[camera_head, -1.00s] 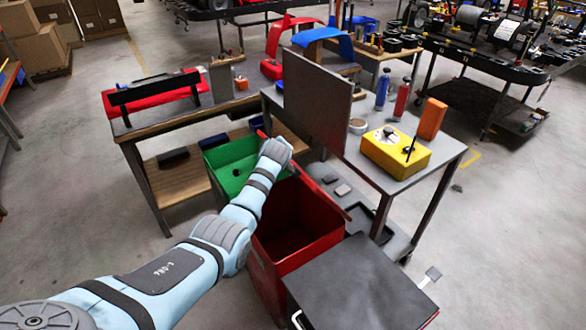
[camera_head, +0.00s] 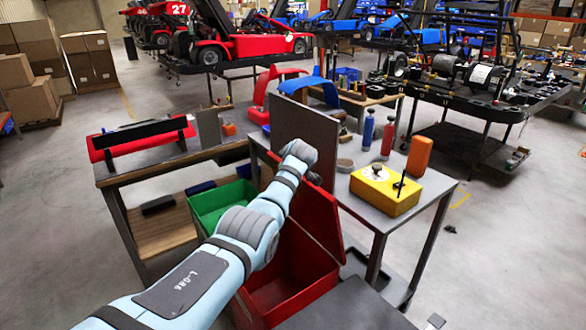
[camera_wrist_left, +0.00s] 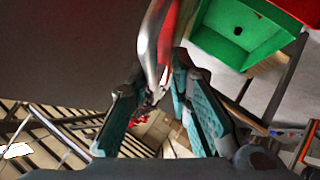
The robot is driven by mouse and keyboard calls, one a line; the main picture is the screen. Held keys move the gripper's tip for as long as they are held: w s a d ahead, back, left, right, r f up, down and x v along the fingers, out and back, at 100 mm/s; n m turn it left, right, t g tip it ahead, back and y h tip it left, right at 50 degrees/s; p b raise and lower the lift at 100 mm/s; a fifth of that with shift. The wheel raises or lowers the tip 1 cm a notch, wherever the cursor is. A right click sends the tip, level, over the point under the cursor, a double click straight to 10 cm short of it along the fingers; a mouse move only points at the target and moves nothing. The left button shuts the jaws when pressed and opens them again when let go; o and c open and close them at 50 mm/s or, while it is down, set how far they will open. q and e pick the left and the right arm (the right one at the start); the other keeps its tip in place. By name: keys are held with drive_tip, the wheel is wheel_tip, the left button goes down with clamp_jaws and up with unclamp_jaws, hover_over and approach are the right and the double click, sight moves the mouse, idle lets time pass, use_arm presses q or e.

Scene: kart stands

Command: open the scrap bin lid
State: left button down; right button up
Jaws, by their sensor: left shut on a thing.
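The red scrap bin (camera_head: 254,302) stands in front of the worktables with its inside showing. Its red lid (camera_head: 318,222) stands raised steeply at the bin's back right side. A curved silver handle (camera_wrist_left: 151,45) shows in the left wrist view, with a strip of red beside it. My left gripper (camera_wrist_left: 163,108) is shut on this handle, a finger on each side. In the head view my left arm reaches over the bin to the lid's upper edge, and its wrist hides the fingers. My right gripper is not in view.
A green bin (camera_head: 208,203) stands just left of the red bin. An upright grey panel (camera_head: 305,135) rises behind my wrist. A yellow box (camera_head: 385,190) sits on the right table. A dark flat top (camera_head: 350,308) lies at the front.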

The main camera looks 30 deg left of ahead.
use_arm(q)
drive_tip(key=c, duration=1.9)
unclamp_jaws()
drive_tip(key=shift+o, duration=0.9)
drive_tip(key=shift+w+f, duration=0.2)
drive_tip(key=v, duration=1.2)
